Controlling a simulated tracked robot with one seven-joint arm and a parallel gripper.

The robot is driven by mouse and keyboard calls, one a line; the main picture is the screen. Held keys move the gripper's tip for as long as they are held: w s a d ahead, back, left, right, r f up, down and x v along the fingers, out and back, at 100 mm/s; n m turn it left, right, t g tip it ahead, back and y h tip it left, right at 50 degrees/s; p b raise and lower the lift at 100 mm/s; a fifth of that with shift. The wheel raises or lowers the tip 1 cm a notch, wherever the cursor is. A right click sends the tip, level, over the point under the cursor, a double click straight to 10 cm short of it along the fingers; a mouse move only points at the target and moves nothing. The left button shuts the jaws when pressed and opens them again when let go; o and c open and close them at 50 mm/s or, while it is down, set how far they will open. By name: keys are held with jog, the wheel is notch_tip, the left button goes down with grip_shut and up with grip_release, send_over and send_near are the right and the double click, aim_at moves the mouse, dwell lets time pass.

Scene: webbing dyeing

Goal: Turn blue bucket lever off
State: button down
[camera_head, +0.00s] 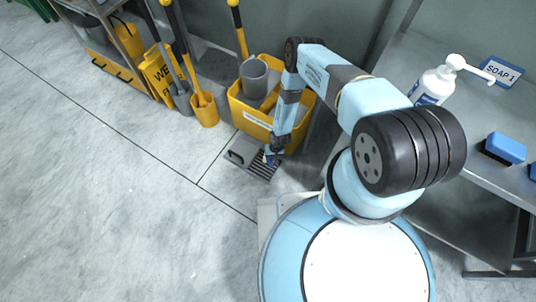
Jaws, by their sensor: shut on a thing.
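My gripper (272,158) is low near the floor, at the end of my blue and black arm. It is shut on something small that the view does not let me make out. It is over the right part of a grey box with a slotted grate (240,153), in front of a yellow bucket (255,121) with a white label. The yellow bucket holds a grey cup-like container (254,78) and other items, partly behind my arm. I see no blue bucket, and no lever can be clearly told.
A smaller yellow bucket (205,112) with long-handled tools and a yellow wet-floor sign (158,73) stand left. The left floor is clear.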

jog(key=shift+s+d+n, duration=0.1)
jog(key=shift+d+n, duration=0.1)
jog(key=shift+n, duration=0.2)
jog(key=c, duration=1)
grip_release()
jog(key=shift+c, duration=0.2)
jog(key=v, duration=1.3)
jog(key=shift+w+r, duration=0.3)
jog(key=shift+c, duration=0.2)
